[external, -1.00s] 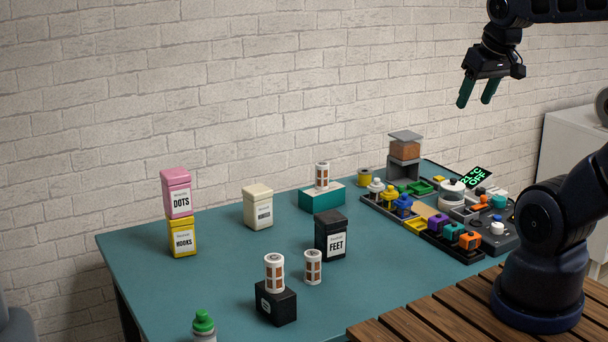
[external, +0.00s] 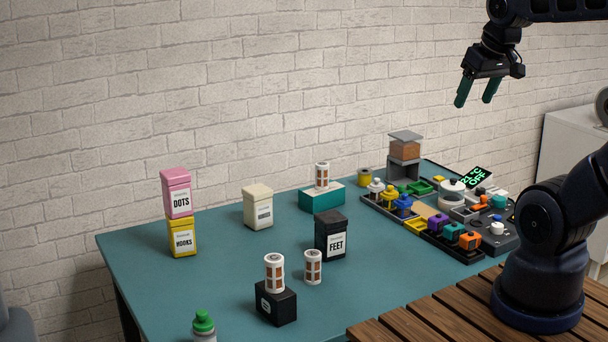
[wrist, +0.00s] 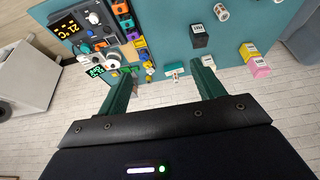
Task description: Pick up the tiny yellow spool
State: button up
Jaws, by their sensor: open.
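The tiny yellow spool (external: 364,177) stands on the teal table in the external view, near the back edge, between the teal block (external: 316,199) and the grey stand with an orange-brown block. The wrist view also shows the open gripper (wrist: 160,75) reaching toward the table's back edge. I cannot clearly pick out the spool there.
The grey stand (external: 404,169) is right of the spool. A parts tray and control panel with a lit display (external: 476,177) fill the table's right side. Labelled boxes, such as the black FEET box (external: 330,240), and white-capped cylinders stand left and in front. A brick wall rises behind.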

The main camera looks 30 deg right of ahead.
jog(key=w+d+r+m, duration=0.2)
jog(key=w+d+m, duration=0.1)
jog(key=w, duration=1.3)
jog(key=m+g+h, duration=0.2)
jog(key=m+h, duration=0.1)
jog(key=m, duration=0.4)
send_over(365, 171)
jog(key=s+a, duration=0.2)
jog(key=a, duration=0.1)
notch_tip(365, 171, down, 34)
jog(key=x, duration=0.6)
jog(key=shift+h, duration=0.3)
jog(key=shift+x, duration=2.75)
jog(key=shift+s, duration=0.15)
jog(key=shift+c, duration=0.5)
jog(key=c, duration=0.8)
